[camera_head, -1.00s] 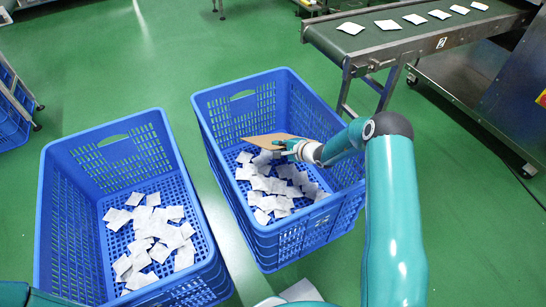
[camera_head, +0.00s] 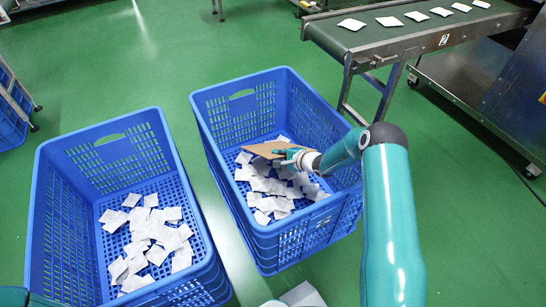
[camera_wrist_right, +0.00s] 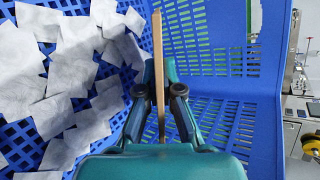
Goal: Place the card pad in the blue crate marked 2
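The brown card pad (camera_head: 265,149) is pinched at its edge by my right gripper (camera_head: 285,155), inside the right blue crate (camera_head: 219,133) and above the white teabags there. In the right wrist view the pad (camera_wrist_right: 158,42) shows edge-on between the two fingers of my right gripper (camera_wrist_right: 159,72). I cannot tell whether the pad touches the teabags. A second blue crate (camera_head: 46,220) stands to the left. I can read no number on either crate. My left gripper is out of view.
White teabags (camera_head: 150,240) also lie in the left crate. A conveyor (camera_head: 400,36) with several teabags and a small label that looks like a 2 stands at the back right. Green floor (camera_head: 90,55) is clear behind the crates.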

